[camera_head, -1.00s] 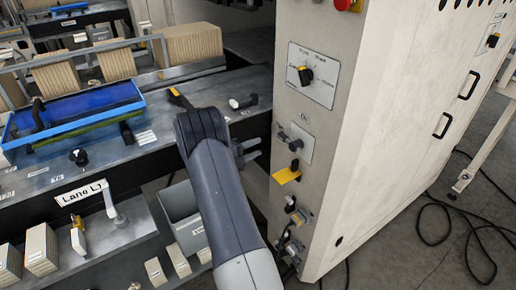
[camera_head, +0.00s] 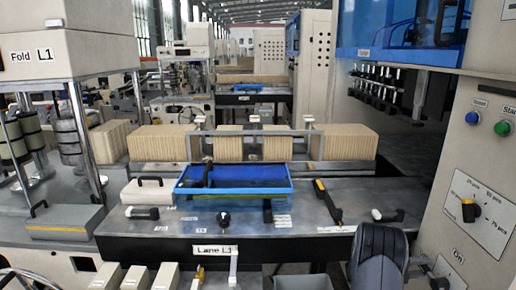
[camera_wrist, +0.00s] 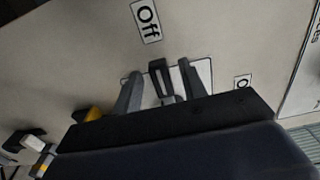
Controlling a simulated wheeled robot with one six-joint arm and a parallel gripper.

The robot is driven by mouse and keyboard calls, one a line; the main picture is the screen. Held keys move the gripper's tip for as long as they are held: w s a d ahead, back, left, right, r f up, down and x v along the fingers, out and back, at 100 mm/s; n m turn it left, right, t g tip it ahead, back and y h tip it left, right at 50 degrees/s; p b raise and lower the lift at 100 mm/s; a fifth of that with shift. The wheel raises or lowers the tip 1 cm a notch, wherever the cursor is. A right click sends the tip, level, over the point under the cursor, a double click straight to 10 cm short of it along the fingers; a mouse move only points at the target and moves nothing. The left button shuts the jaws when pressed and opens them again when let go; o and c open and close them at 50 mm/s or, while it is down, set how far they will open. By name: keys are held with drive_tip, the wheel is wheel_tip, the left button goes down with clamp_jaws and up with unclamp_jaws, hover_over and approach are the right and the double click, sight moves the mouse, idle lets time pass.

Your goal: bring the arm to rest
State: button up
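My arm (camera_head: 378,258) shows at the bottom right of the head view, close beside the cream machine cabinet. Its gripper is mostly hidden there behind the wrist. In the wrist view my gripper (camera_wrist: 160,88) has its two grey fingers apart, facing the cabinet panel. A dark switch lever (camera_wrist: 158,72) stands between the fingers, with gaps visible on both sides. An "Off" label (camera_wrist: 146,20) is above it. A second label, partly hidden, is to the right of the fingers. Contact with the lever cannot be made out.
The cabinet (camera_head: 466,150) with a dial (camera_head: 468,210) and buttons stands at the right. A steel table (camera_head: 330,240) carries a blue tray (camera_head: 236,198) and small levers. Cardboard stacks (camera_head: 160,143) stand behind it.

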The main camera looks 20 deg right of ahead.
drive_tip(key=shift+r, duration=0.1)
drive_tip(key=shift+a, duration=0.1)
idle(0.4)
drive_tip(key=shift+w+a+f, duration=0.1)
drive_tip(key=shift+a+f, duration=0.1)
drive_tip(key=shift+a, duration=0.1)
drive_tip(key=b+v, duration=0.3)
drive_tip(key=v, duration=0.7)
drive_tip(key=p+x, duration=0.3)
drive_tip(key=x, duration=0.8)
drive_tip(key=shift+r, duration=0.2)
drive_tip(key=shift+r+m, duration=0.15)
drive_tip(key=shift+m, duration=0.15)
drive_tip(key=shift+a+r+m, duration=0.15)
drive_tip(key=shift+r+m, duration=0.15)
drive_tip(key=shift+m, duration=0.3)
